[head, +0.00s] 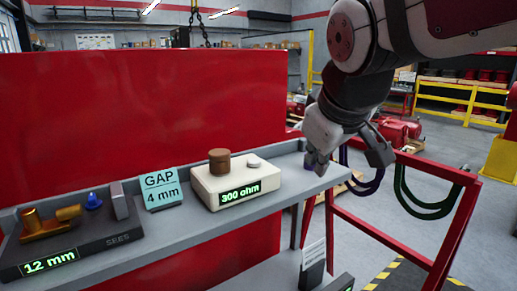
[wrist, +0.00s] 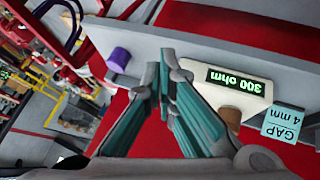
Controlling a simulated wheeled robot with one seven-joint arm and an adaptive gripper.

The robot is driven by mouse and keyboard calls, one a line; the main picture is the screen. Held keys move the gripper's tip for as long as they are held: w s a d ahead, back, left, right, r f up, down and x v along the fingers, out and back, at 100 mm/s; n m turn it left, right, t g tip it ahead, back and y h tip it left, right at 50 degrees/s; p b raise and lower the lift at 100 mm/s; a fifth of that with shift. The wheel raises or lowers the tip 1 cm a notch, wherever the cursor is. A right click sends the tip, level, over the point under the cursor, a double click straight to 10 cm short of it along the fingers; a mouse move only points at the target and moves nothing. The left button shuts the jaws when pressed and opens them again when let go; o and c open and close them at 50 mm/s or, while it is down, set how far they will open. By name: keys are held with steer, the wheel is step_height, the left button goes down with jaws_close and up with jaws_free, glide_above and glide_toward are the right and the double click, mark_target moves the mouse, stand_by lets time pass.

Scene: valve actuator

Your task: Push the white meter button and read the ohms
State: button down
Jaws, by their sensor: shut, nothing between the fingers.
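The cream meter box (head: 236,186) stands on the grey shelf, with a brown round part (head: 219,161) and a white button (head: 254,162) on top. Its display (head: 240,193) reads 300 ohm. The display (wrist: 236,82) shows the same reading upside down in the wrist view, where the white button is hidden. My gripper (head: 318,170) is to the right of the meter, apart from the button, near the shelf's right end. In the wrist view its fingers (wrist: 163,65) are shut and empty. A purple cylinder (wrist: 119,60) stands beside the fingers.
A cyan GAP 4 mm card (head: 160,189) stands left of the meter. Further left, a dark tray (head: 85,247) reading 12 mm holds brass, blue and grey parts. A red panel (head: 130,120) rises behind the shelf (head: 150,243). Red rails with hanging hoses are at right.

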steer(key=s+d+f+m+g, duration=0.1)
steer(key=s+d+f+m, duration=0.2)
steer(key=s, duration=0.5)
steer(key=s+d+f+m+g, duration=0.1)
steer(key=s+d+f+m, duration=0.2)
steer(key=s+d+f, duration=0.2)
steer(key=s+f, duration=0.1)
steer(key=s, duration=0.2)
steer(key=shift+s+d+f+m, duration=0.15)
steer(key=shift+s+d+m, duration=0.2)
steer(key=shift+s+m, duration=0.05)
stand_by(0.9)
